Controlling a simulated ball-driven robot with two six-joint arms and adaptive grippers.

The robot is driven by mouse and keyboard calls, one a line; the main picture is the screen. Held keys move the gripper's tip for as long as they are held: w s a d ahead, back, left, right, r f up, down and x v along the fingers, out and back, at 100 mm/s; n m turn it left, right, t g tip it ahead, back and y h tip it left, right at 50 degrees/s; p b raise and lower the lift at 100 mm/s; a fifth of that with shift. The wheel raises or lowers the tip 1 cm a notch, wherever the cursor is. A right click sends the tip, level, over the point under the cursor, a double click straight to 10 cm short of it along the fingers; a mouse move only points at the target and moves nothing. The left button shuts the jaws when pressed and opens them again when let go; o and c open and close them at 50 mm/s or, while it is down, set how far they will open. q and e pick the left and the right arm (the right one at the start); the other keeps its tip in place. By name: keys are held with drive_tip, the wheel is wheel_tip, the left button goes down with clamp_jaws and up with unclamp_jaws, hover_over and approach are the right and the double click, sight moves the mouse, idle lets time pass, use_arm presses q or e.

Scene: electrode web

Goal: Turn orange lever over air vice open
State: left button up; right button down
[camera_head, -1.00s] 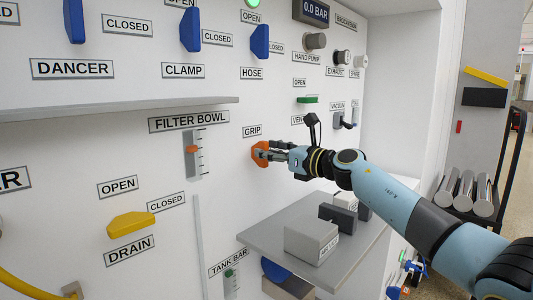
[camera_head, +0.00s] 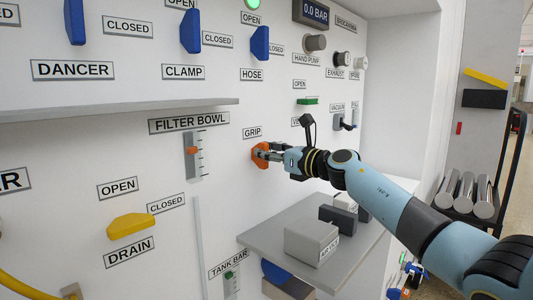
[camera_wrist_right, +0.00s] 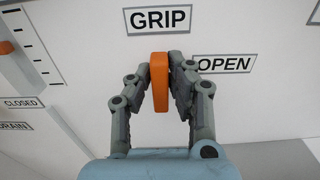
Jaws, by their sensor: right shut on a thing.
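The orange lever (camera_head: 259,155) is on the white panel under the GRIP label (camera_head: 252,132), above a grey shelf. In the right wrist view the lever (camera_wrist_right: 159,78) stands upright between the two fingers. The OPEN label (camera_wrist_right: 224,63) is to its right there; in the head view that label is hidden behind my arm. My right gripper (camera_head: 270,154) is shut on the lever, with a finger against each side; the gripper (camera_wrist_right: 160,84) also shows in the right wrist view. My left gripper is out of view.
The grey shelf (camera_head: 270,238) juts out below, bearing a light grey block (camera_head: 310,240) and a dark block (camera_head: 338,218). A yellow DRAIN lever (camera_head: 130,225) and the filter bowl gauge (camera_head: 193,155) are to the left. A green lever (camera_head: 308,101) is above my wrist.

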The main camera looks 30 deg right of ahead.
drive_tip(key=m+p, duration=0.2)
drive_tip(key=m, duration=0.1)
drive_tip(key=shift+d+r, duration=0.15)
drive_tip(key=m+p, duration=0.1)
drive_tip(key=m, duration=0.1)
drive_tip(key=m+p, duration=0.1)
drive_tip(key=m, duration=0.1)
drive_tip(key=m+p, duration=0.1)
drive_tip(key=shift+w+d+m+p, duration=0.1)
drive_tip(key=shift+d+m+p, duration=0.15)
drive_tip(key=shift+m+p, duration=0.15)
drive_tip(key=shift+d+f+m+p, duration=0.1)
drive_tip(key=shift+f+m+p, duration=0.15)
drive_tip(key=shift+m+p, duration=0.9)
drive_tip(key=shift+f+m+p, duration=0.25)
drive_tip(key=shift+m+p, duration=0.05)
drive_tip(key=shift+m, duration=1.6)
drive_tip(key=shift+d+f+m+p, duration=0.1)
drive_tip(key=shift+f+m+p, duration=0.15)
drive_tip(key=shift+m+p, duration=0.9)
drive_tip(key=shift+m+b, duration=0.35)
drive_tip(key=shift+m, duration=0.15)
drive_tip(key=c, duration=1.3)
unclamp_jaws()
drive_tip(key=shift+o, duration=0.2)
